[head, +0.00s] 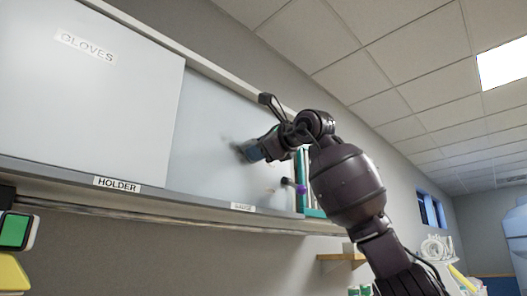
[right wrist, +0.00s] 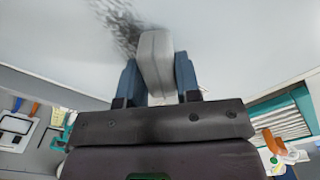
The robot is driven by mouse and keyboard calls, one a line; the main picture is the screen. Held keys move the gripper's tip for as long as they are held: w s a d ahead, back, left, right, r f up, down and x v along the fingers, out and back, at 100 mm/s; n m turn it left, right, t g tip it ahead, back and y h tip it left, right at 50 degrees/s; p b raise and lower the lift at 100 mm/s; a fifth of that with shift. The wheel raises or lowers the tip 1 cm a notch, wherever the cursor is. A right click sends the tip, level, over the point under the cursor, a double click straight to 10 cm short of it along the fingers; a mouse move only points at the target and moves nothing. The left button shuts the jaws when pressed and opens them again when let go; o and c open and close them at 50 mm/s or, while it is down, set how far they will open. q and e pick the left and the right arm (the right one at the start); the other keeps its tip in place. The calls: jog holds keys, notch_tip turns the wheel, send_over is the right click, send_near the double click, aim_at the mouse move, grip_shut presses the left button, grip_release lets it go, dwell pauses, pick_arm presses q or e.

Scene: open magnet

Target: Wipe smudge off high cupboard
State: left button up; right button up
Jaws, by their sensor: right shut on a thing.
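The high cupboard's light grey sliding door (head: 205,125) fills the middle of the head view. A dark smudge (right wrist: 121,24) is on this door in the right wrist view, just above and left of my right gripper's tip. My right gripper (head: 255,150) is raised to the door surface. It is shut on a pale grey block-shaped wiper (right wrist: 156,62), held between its two blue fingers. The wiper's far end is at or very near the panel; I cannot tell if it touches. In the head view the gripper hides part of the smudge. My left gripper is not in view.
The front door panel (head: 95,95) is labelled GLOVES. HOLDER (head: 117,185) and GAUGE (head: 243,207) labels sit on the cupboard's lower edge. Teal binders (head: 312,212) and a purple-capped item (head: 294,186) stand close by my right arm. A small wooden shelf (head: 340,257) is below.

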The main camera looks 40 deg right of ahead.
jog(key=shift+s+a, duration=0.15)
jog(key=shift+a, duration=2.15)
jog(key=shift+s+a, duration=0.15)
jog(key=shift+a, duration=2.15)
jog(key=shift+d+r, duration=0.1)
jog(key=shift+r, duration=0.3)
jog(key=shift+w+d, duration=0.15)
jog(key=shift+d, duration=1.75)
jog(key=shift+w+d, duration=0.15)
jog(key=shift+d, duration=1.75)
jog(key=shift+d, duration=0.15)
jog(key=shift+w+d, duration=0.15)
jog(key=shift+d, duration=1.5)
jog(key=s+b, duration=0.1)
jog(key=s, duration=0.5)
jog(key=shift+d, duration=0.25)
jog(key=shift+s, duration=0.1)
